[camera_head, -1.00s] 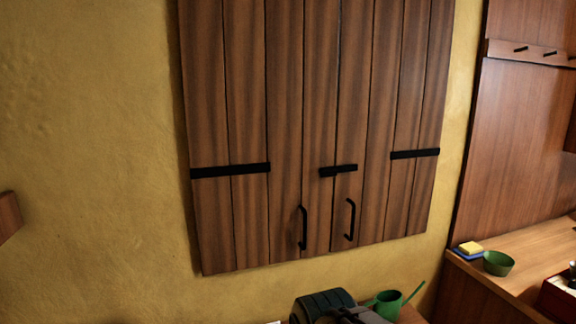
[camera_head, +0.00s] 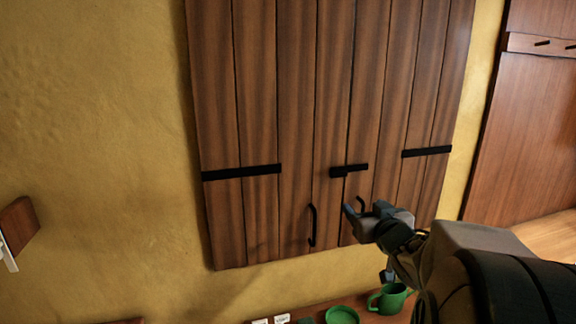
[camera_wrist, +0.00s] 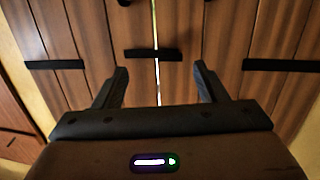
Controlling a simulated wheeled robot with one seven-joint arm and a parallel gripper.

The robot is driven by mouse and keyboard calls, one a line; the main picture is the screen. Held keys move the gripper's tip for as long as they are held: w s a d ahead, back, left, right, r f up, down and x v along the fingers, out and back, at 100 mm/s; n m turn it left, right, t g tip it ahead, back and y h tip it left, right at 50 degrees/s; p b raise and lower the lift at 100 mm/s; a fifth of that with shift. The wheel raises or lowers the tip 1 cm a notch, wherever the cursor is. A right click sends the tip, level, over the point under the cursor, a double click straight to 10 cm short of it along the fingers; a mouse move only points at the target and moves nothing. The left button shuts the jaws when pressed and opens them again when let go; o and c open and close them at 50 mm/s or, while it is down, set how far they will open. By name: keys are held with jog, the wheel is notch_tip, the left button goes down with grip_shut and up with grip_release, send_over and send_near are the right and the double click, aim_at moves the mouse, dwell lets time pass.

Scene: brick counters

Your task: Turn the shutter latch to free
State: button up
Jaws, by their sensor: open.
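The shutter latch (camera_head: 349,171) is a short black bar lying about level across the seam between the two brown plank shutters (camera_head: 300,90). It also shows in the wrist view (camera_wrist: 153,54), crossing the bright gap. My gripper (camera_head: 355,210) is in front of the right shutter, below the latch in the head view, and partly covers the right handle (camera_head: 360,204). In the wrist view my gripper (camera_wrist: 161,72) has its two fingers spread wide, with nothing between them. The latch appears just beyond the fingertips, apart from them.
The left shutter has a black handle (camera_head: 312,226). Black hinge straps lie at left (camera_head: 242,172) and right (camera_head: 427,152). Below are a green mug (camera_head: 388,298) and a green dish (camera_head: 342,315) on a wooden surface. A wooden piece (camera_head: 17,226) juts from the left.

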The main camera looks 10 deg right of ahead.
aim_at(341, 175)
jog(key=w+p, duration=0.1)
jog(key=w, duration=0.3)
jog(key=w+r+t+y+p, duration=0.1)
jog(key=w, duration=0.4)
jog(key=w+r+n+y+p, duration=0.1)
jog(key=w+p, duration=0.1)
jog(key=w, duration=0.2)
jog(key=shift+w+a+r, duration=0.1)
jog(key=shift+w+r, duration=0.15)
jog(key=c, duration=1.3)
jog(key=shift+c, duration=0.4)
jog(key=shift+f+b, duration=0.1)
jog(key=shift+b, duration=0.2)
